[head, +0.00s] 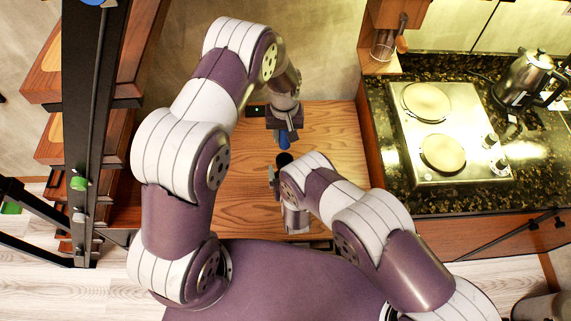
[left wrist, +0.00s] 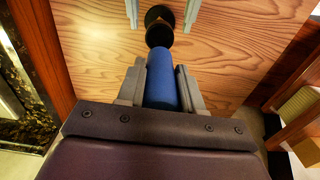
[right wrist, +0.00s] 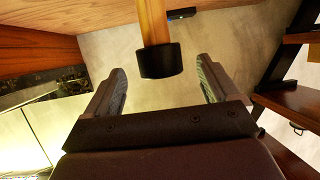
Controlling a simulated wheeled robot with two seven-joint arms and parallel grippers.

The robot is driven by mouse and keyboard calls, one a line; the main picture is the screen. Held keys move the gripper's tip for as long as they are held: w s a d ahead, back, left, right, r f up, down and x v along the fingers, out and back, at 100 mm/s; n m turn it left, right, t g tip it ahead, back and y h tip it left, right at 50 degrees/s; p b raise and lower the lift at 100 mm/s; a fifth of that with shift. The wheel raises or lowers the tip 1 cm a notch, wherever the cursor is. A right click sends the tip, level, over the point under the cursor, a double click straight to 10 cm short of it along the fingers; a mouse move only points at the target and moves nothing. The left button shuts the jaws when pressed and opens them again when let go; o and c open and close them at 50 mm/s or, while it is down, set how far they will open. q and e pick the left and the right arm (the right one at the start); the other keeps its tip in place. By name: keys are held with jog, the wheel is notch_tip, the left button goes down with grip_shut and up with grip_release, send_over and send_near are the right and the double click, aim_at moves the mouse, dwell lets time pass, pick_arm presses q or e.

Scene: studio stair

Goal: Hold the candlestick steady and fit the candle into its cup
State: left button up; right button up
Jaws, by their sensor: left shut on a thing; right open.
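The blue candle (head: 283,138) is in my left gripper (head: 284,130), shut on it, with its free end pointing towards the candlestick. In the left wrist view the candle (left wrist: 162,80) sits between the two fingers. The candlestick's black cup (head: 284,158) shows just below the candle in the head view, apart from it. The right wrist view shows its wooden stem (right wrist: 152,22) and black cup (right wrist: 160,62). My right gripper (right wrist: 160,72) is open, its fingers on either side of the cup with gaps. My right arm hides the candlestick's lower part in the head view.
The wooden table (head: 335,135) is mostly clear. A small black box with a green light (head: 257,110) lies near its back edge. A counter with a two-plate hob (head: 445,130) and a kettle (head: 523,80) is at the right. Stair treads (head: 50,75) and a dark post are at the left.

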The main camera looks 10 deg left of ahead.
aim_at(285, 164)
jog(key=x, duration=0.4)
jog(key=shift+w+a+f, duration=0.1)
jog(key=shift+w, duration=0.15)
jog(key=shift+c, duration=1.3)
jog(key=c, duration=0.9)
